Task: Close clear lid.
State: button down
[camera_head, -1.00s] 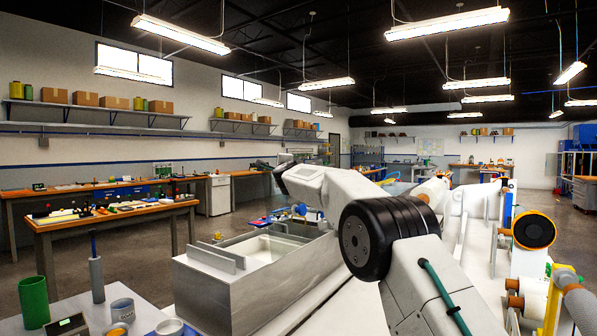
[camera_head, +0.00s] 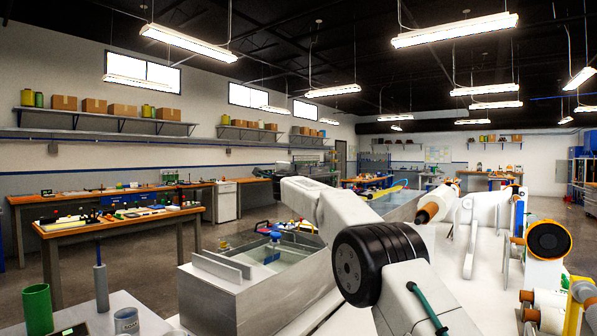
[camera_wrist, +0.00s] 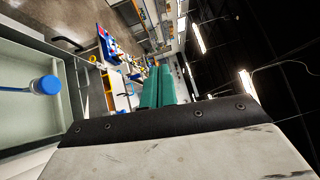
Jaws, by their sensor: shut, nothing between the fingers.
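The grey metal bath (camera_head: 215,297) stands at centre left in the head view. A see-through pane that looks like the clear lid (camera_head: 283,252) lies across its opening, with a blue knob (camera_head: 275,236) on a stem. The knob also shows in the wrist view (camera_wrist: 46,85), over the pale bath area. I cannot tell whether the lid sits flush. My gripper, with teal fingers (camera_wrist: 158,88), is shut and empty.
A side table at the lower left holds a green cup (camera_head: 38,308), a grey mug (camera_head: 126,321) and a grey upright tube (camera_head: 101,286). A wooden workbench (camera_head: 120,223) stands farther left. White machinery with an orange-rimmed roller (camera_head: 548,241) is at the right.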

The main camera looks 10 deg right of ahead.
jog(key=s+d+r, duration=0.1)
jog(key=s+r, duration=0.4)
jog(key=s, duration=0.6)
jog(key=shift+r, duration=0.4)
